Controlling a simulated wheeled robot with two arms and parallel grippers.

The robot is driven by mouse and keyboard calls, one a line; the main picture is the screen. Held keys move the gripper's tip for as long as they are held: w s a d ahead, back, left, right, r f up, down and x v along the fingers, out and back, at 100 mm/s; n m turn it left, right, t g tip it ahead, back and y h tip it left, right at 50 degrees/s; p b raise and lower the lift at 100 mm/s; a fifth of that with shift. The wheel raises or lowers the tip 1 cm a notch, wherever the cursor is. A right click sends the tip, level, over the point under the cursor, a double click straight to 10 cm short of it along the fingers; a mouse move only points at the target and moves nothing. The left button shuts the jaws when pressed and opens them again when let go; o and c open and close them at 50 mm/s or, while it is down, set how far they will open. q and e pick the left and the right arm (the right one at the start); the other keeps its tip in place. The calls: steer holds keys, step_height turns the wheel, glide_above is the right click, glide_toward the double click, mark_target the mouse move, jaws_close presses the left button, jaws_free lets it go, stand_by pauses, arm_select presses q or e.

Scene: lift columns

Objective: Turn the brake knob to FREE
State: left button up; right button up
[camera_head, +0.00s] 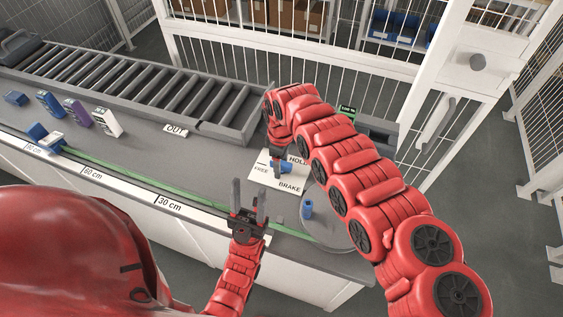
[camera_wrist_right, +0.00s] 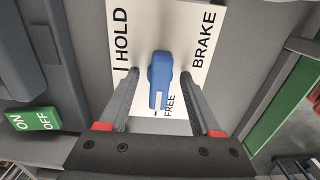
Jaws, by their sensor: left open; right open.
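The brake plate (camera_head: 296,183) is a white panel on the counter, lettered HOLD, FREE and BRAKE. It also shows in the right wrist view (camera_wrist_right: 140,25). The blue brake knob (camera_wrist_right: 160,75) sits on it, its long handle with a white line pointing down in that view, beside the word FREE. In the head view the knob (camera_head: 285,167) is partly hidden. My right gripper (camera_wrist_right: 160,73) is open, one finger on each side of the knob, with gaps visible. In the head view it (camera_head: 276,158) is over the plate. My left gripper (camera_head: 249,192) is open and empty at the counter's front edge.
A grey turntable (camera_head: 336,233) with a blue piece (camera_head: 307,208) is right of the plate. A roller conveyor (camera_head: 140,85) runs along the back. Several small boxes (camera_head: 77,113) stand at left.

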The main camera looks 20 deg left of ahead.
steer(key=shift+r, duration=0.1)
step_height(320, 180, up, 8)
steer(key=p, duration=0.4)
steer(key=shift+w+p, duration=0.1)
steer(key=shift+p, duration=0.3)
steer(key=shift+r, duration=0.4)
